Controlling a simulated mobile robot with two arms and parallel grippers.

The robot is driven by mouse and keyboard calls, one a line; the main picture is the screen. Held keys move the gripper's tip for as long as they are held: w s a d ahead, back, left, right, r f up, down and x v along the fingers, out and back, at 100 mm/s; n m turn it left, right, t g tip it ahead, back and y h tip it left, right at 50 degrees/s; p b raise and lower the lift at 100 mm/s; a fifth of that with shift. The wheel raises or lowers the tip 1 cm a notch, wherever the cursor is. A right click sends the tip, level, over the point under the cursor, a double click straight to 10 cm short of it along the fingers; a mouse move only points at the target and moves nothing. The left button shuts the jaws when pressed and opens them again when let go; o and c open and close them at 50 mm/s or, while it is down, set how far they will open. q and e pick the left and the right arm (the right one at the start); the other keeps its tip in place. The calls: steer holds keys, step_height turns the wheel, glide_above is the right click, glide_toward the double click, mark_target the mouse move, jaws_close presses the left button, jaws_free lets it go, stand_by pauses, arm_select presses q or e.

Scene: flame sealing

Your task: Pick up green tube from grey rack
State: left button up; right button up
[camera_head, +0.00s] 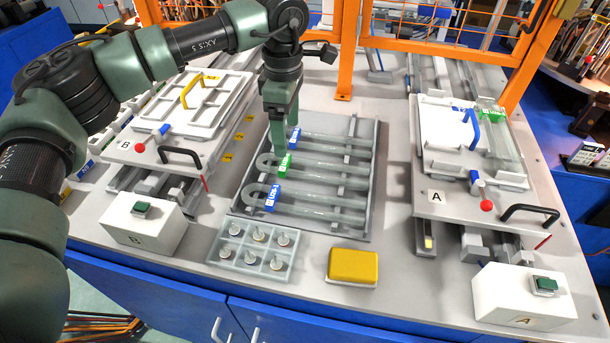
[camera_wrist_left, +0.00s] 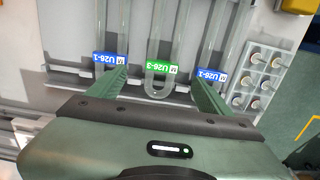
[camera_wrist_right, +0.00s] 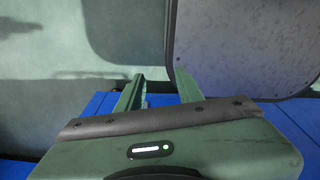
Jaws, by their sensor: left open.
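The green tube (camera_head: 325,178) is a clear U-bent glass tube with a green label. It lies in the grey rack (camera_head: 372,160) between two blue-labelled tubes. In the left wrist view, the green tube (camera_wrist_left: 162,50) runs upward with its bend nearest me. My left gripper (camera_head: 281,148) is over the bend end of the rack. Its open fingers (camera_wrist_left: 160,80) stand on either side of the green tube's bend, close to the blue labels, holding nothing. Contact cannot be told. My right gripper (camera_wrist_right: 159,74) shows only in its wrist view, fingers apart and empty.
Blue-labelled tubes (camera_head: 325,202) (camera_head: 335,145) flank the green one. A tray of small plugs (camera_head: 253,262) and a yellow block (camera_head: 352,267) sit in front. Fixture B (camera_head: 160,146) stands left; fixture A (camera_head: 455,203) stands right, bearing another green-labelled tube (camera_head: 501,140). Orange frame posts (camera_head: 347,45) rise behind.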

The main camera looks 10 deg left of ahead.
mark_target(288, 162)
arm_select(q)
steer(key=shift+f, duration=0.85)
steer(key=shift+f+p, duration=0.45)
steer(key=f+p, duration=0.1)
steer(key=f, duration=0.2)
steer(key=f+p, duration=0.1)
steer(key=shift+s+f+p, duration=0.25)
steer(key=shift+p, duration=0.05)
steer(key=shift+f, duration=0.65)
steer(key=c, duration=1.5)
arm_select(e)
steer(key=r, duration=0.1)
steer(key=w+r, duration=0.1)
steer(key=r, duration=0.1)
steer(key=shift+d, duration=0.15)
arm_select(q)
steer(key=shift+r, duration=0.2)
